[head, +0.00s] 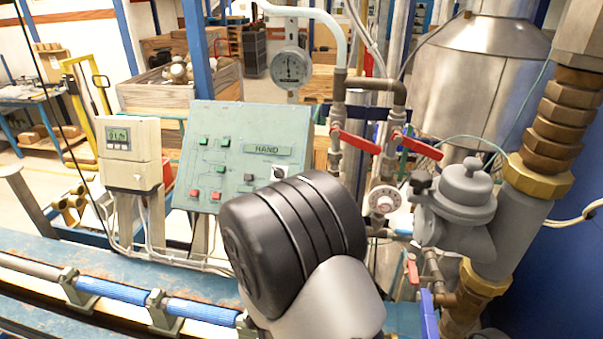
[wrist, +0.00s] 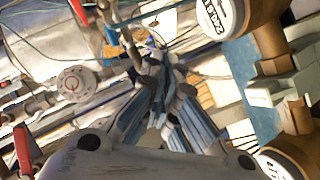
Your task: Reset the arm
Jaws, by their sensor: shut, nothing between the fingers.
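My gripper (wrist: 160,70) shows in the wrist view, with its grey and blue fingers together and nothing between them. It hangs in free space in front of pipework, and I see no contact with anything. In the head view my own arm, a black joint cap over a light grey link, fills the lower middle. The gripper itself cannot be made out there. The arm hides part of the bench behind it and the lower right of the green control panel (head: 232,150).
A cream meter box (head: 130,155) stands left of the panel. A pressure gauge (head: 291,68), red-handled valves (head: 355,140), a round dial (head: 384,201) and a grey regulator (head: 465,195) crowd the right. A blue pipe (head: 110,290) runs along the bench. A white-faced meter (wrist: 220,15) shows in the wrist view.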

